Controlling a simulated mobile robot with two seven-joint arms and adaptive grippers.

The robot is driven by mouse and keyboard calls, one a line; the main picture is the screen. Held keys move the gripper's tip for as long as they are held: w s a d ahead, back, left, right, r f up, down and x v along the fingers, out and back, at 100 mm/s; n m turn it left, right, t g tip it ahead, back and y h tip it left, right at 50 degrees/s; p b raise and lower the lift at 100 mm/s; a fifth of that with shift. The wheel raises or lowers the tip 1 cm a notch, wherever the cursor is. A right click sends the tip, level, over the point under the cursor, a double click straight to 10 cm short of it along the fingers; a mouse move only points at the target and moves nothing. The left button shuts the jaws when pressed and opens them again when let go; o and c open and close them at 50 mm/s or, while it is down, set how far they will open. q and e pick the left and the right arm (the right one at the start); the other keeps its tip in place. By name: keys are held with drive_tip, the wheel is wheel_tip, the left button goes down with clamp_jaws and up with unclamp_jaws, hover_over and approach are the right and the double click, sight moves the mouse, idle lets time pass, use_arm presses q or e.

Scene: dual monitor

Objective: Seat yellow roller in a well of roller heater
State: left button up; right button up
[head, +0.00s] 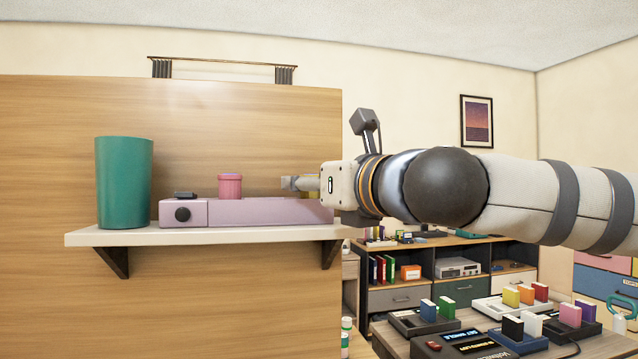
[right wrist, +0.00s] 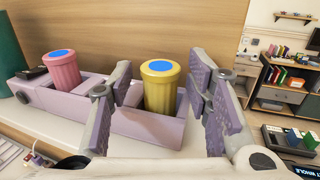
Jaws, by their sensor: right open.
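The pink-lilac roller heater (head: 250,211) lies on a wall shelf, with a dark knob at its left end. It also shows in the right wrist view (right wrist: 150,128). The yellow roller (right wrist: 161,88), with a blue top, stands upright at the heater's right part. Its lower end is hidden behind the heater's front wall, as if inside a well. My right gripper (right wrist: 160,80) is open, with one finger on each side of the yellow roller and visible gaps. In the head view my right gripper (head: 300,183) reaches in from the right and mostly hides the roller. My left gripper is not in view.
A pink roller (head: 230,186) stands upright in the heater's middle. A tall green cup (head: 124,182) stands at the shelf's left. The white shelf (head: 110,238) has a wooden panel (head: 230,120) behind it. A table with cartridges and consoles (head: 460,341) lies lower right.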

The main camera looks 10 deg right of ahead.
drive_tip(key=v, duration=1.2)
drive_tip(key=shift+w+f, duration=0.1)
